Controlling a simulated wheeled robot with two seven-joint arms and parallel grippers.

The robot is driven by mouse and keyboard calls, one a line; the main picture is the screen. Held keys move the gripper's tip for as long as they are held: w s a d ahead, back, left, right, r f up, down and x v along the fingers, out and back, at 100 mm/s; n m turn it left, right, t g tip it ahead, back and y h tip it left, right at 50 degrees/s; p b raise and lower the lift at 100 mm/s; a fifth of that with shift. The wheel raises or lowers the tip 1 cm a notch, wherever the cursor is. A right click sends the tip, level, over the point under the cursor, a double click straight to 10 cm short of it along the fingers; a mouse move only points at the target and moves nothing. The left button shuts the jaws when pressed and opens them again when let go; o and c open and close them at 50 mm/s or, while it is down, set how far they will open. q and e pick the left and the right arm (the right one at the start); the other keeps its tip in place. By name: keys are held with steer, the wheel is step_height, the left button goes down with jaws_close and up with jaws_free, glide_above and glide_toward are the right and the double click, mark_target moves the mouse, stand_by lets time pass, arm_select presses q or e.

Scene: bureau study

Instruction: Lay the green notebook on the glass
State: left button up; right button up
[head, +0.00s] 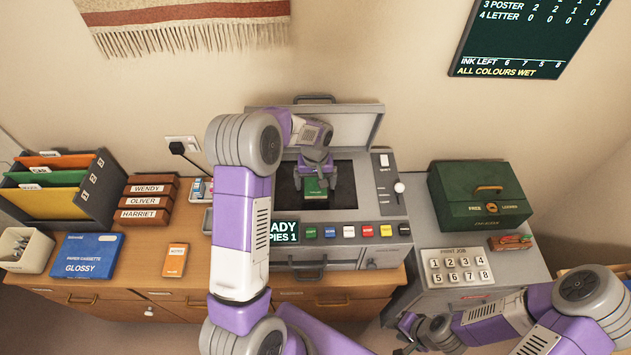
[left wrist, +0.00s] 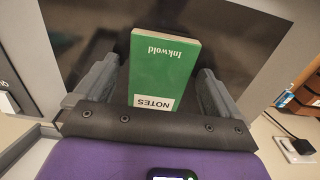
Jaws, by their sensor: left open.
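The green notebook (head: 315,188), marked "Inkwold" and "NOTES", lies flat on the dark glass (head: 343,187) of the copier, as far as I can tell. In the left wrist view the notebook (left wrist: 163,68) sits between my two fingers, with dark glass (left wrist: 235,35) around it. My left gripper (head: 316,178) is open over the glass, its fingers on either side of the notebook with a gap at each side. My right gripper (head: 404,336) is low at the front, away from the glass; its finger gap is unclear.
The copier lid (head: 330,125) stands raised behind the glass. A row of coloured buttons (head: 367,231) runs along the copier's front. A green cash box (head: 480,195) and a number keypad (head: 458,269) are to the right. A file rack (head: 85,190) and a blue paper box (head: 87,256) are left.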

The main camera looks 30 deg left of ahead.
mark_target(315, 185)
arm_select(q)
step_height(315, 185, up, 12)
steer(key=shift+r+p, duration=0.15)
steer(key=shift+p, duration=0.25)
stand_by(0.5)
